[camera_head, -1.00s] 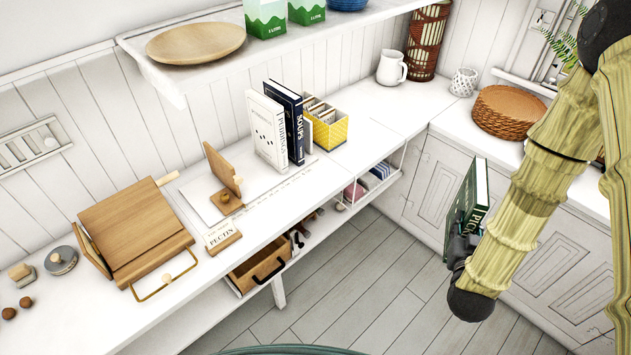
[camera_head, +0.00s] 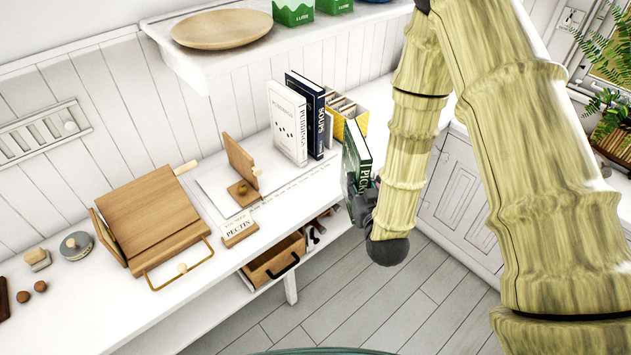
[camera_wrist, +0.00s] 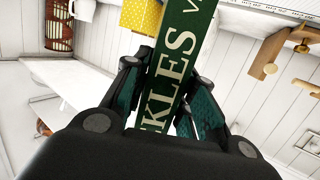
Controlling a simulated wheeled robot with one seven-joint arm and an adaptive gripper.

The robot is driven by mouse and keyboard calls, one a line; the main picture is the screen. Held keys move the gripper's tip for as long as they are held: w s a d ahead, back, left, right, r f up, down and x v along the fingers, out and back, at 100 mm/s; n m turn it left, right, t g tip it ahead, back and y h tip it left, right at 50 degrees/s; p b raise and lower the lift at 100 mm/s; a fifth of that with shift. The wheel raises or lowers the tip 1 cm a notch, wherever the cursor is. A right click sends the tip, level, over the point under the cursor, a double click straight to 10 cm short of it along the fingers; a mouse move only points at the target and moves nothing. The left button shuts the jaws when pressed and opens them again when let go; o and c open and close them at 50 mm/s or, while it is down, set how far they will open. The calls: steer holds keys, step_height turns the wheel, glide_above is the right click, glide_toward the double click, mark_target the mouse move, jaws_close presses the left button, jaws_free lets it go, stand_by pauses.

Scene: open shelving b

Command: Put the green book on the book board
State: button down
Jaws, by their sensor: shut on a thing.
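The green book (camera_head: 355,158), with pale lettering on its spine, is held upright in front of the counter, right of the standing books. My gripper (camera_head: 362,203) is shut on its lower part. In the wrist view the green spine (camera_wrist: 181,65) runs up between the fingers (camera_wrist: 170,103). A pale flat board (camera_head: 215,190), which I take for the book board, lies on the counter with lettering along its front edge. A wooden bookend (camera_head: 241,163) stands on its left part. A white book (camera_head: 287,122) and a navy book (camera_head: 307,112) stand upright at its right. Bare board shows between.
A yellow file box (camera_head: 350,112) stands right of the books. A wooden stand (camera_head: 150,218) and a small Pectin sign (camera_head: 240,230) are to the left. A shelf (camera_head: 190,68) with a wooden plate overhangs the back. A wooden drawer (camera_head: 273,262) is below.

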steer(key=w+a+n+g+y+b, duration=0.3)
steer(key=a+n+y+b, duration=0.3)
steer(key=b, duration=0.7)
steer(key=shift+a+r+y, duration=0.25)
steer(key=shift+a+y, duration=0.75)
steer(key=r+b+x, duration=0.2)
steer(key=x, duration=2.2)
steer(key=shift+r+b, duration=0.25)
steer(key=shift+b, duration=0.05)
steer(key=shift+w+a, duration=0.15)
steer(key=shift+f, duration=0.35)
stand_by(0.6)
